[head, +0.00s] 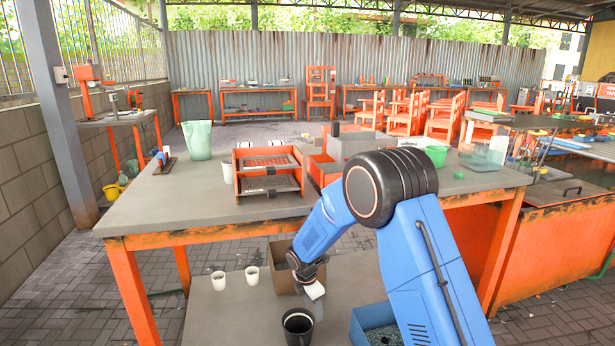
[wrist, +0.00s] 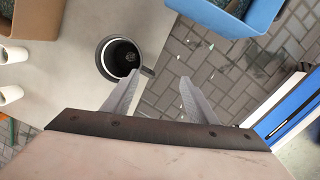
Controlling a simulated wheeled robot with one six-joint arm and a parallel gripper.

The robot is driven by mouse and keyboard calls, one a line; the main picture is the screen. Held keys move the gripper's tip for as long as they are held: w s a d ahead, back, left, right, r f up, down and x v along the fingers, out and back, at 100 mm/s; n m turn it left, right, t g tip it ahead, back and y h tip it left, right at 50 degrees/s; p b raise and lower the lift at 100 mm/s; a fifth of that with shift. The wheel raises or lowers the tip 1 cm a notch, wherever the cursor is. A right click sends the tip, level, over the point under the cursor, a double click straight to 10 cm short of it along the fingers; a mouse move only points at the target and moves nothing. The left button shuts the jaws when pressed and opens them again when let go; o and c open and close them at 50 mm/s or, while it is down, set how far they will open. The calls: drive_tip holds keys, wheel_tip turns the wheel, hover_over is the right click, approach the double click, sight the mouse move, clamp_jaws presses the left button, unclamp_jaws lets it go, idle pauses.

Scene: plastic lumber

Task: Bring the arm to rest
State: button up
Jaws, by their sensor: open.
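My blue arm reaches down over a low grey surface (head: 215,315) in front of the orange-legged table. My gripper (wrist: 158,98) is open and empty in the wrist view, its two pale fingers apart. In the head view my gripper (head: 316,296) is small and partly blurred, above a dark mug (head: 298,326). The dark mug (wrist: 119,58) also shows in the wrist view, upright, with its handle toward the fingers. The left finger appears close to the mug; I cannot tell whether they touch.
Two white cups (head: 219,281) stand left on the low surface. A brown bin (head: 283,278) lies behind my gripper, and a blue bin (head: 372,322) lies to its right. The higher table (head: 190,205) bears an orange rack (head: 268,172) and a green container (head: 197,140).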

drive_tip(key=s+d+r+m+t+y, duration=0.1)
drive_tip(key=s+d+r+m, duration=0.5)
drive_tip(key=s+d+r, duration=0.5)
drive_tip(key=s+d+r+m, duration=0.55)
drive_tip(key=d+r, duration=0.25)
drive_tip(key=r, duration=0.7)
drive_tip(key=s+d+r+m, duration=0.2)
drive_tip(key=s+d+m, duration=0.1)
drive_tip(key=s, duration=0.6)
drive_tip(key=s+d+r+m+t, duration=0.1)
drive_tip(key=s+d+m, duration=0.3)
drive_tip(key=s, duration=0.5)
drive_tip(key=s+d+r+m+t, duration=0.1)
drive_tip(key=s+d+r+m, duration=0.2)
drive_tip(key=s+m, duration=0.3)
drive_tip(key=s+d, duration=0.1)
drive_tip(key=s, duration=0.2)
drive_tip(key=shift+d, duration=0.2)
